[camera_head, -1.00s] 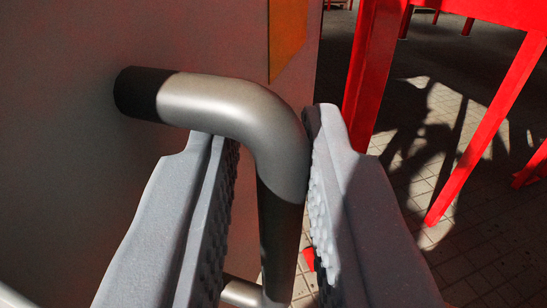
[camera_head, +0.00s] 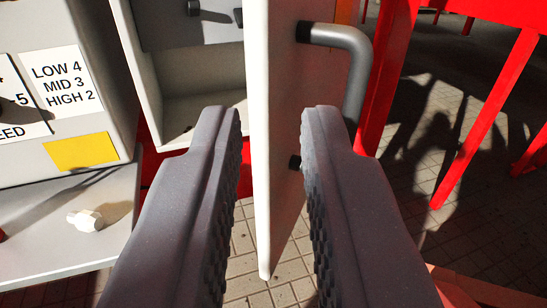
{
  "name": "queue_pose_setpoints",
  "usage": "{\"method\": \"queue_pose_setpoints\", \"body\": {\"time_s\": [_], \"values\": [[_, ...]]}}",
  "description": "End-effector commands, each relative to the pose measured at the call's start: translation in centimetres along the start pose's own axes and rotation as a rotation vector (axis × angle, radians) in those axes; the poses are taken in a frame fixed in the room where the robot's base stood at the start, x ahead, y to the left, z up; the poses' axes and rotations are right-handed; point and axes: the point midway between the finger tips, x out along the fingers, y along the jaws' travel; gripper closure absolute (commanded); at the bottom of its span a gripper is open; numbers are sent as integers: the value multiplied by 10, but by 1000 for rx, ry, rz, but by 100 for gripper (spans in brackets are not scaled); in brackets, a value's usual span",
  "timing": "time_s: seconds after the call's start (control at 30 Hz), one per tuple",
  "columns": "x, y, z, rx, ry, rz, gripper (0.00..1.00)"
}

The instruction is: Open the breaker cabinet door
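The breaker cabinet door (camera_head: 262,120) stands swung open and shows nearly edge-on, in line with the gap between my fingers. Its bent grey handle (camera_head: 352,45) is on the door's right face, beyond my right finger. My gripper (camera_head: 270,115) is open, with one finger on each side of the door's lower part as seen in the picture. I cannot tell whether either finger touches the door. The open cabinet (camera_head: 148,85) is at the upper left, with dark switches (camera_head: 207,12) inside. The handle's lower end is partly hidden by my right finger.
A grey panel with a label reading LOW 4, MID 3, HIGH 2 (camera_head: 65,80) and a yellow sticker (camera_head: 80,151) is at left. Below it is a grey ledge with a white knob (camera_head: 85,220). Red frame legs (camera_head: 485,120) stand at right on the tiled floor.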

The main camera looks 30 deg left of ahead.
Motion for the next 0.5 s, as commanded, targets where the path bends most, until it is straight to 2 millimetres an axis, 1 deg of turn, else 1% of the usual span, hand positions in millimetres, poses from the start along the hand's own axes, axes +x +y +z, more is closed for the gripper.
{"method": "queue_pose_setpoints", "body": {"time_s": [0.03,0.2,0.5], "values": [[-5,-4,0,1,-3,1,83],[-14,-11,-4,-1,3,-1,83],[-17,-13,-3,-1,2,0,83]]}}
